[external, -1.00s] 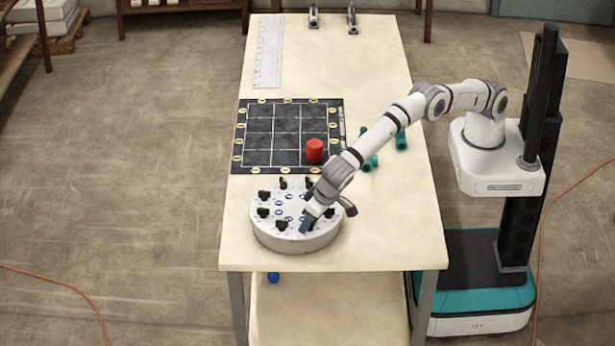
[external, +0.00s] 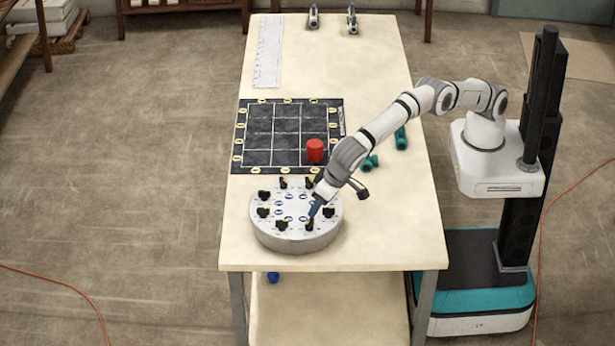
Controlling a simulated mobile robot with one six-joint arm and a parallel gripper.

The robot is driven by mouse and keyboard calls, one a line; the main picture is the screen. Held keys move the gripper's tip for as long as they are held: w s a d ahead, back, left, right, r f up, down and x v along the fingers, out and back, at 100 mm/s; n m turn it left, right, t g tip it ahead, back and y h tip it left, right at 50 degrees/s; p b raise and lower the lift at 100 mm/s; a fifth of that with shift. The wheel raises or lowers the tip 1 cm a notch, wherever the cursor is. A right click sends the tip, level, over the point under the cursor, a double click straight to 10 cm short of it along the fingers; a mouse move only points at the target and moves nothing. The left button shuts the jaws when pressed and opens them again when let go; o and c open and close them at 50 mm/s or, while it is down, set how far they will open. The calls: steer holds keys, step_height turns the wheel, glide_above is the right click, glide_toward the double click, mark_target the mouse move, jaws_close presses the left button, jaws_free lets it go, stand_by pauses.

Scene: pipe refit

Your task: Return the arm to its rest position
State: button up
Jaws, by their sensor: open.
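My arm reaches left from its column across the table (external: 390,235). My gripper (external: 313,209) is open and points down over the right side of the round grey turntable (external: 290,235). Its fingertips are close to a black fitting (external: 309,224) on the turntable's front right; I cannot tell whether they touch it. Several black fittings stand around the turntable's rim. Nothing shows held in the jaws.
A red cylinder (external: 315,150) stands on the black gridded mat (external: 272,135) behind the turntable. Teal pipe pieces (external: 401,139) lie to the right, partly near my arm. A white ruler (external: 268,52) and two small grey fittings (external: 313,17) are at the far end.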

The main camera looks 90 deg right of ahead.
steer(key=s+d+r+n, duration=0.15)
steer(key=d+r, duration=0.35)
steer(key=d, duration=0.5)
steer(key=s+d+r+n+g+y, duration=0.15)
steer(key=d+r, duration=0.25)
steer(key=d, duration=0.7)
steer(key=s+d+r+h, duration=0.1)
steer(key=s+d+r, duration=0.3)
steer(key=d, duration=0.6)
steer(key=s+d+n+y, duration=0.1)
steer(key=s+d+n, duration=0.1)
steer(key=s+d, duration=0.95)
steer(key=s+d+f, duration=0.3)
steer(key=s, duration=0.4)
steer(key=s+d+f+n, duration=0.1)
steer(key=s+d+f, duration=0.2)
steer(key=s, duration=0.4)
steer(key=shift+s+d+y, duration=0.2)
steer(key=shift+d+y, duration=0.15)
steer(key=shift+d, duration=0.25)
steer(key=shift+t, duration=0.25)
steer(key=shift+c, duration=0.2)
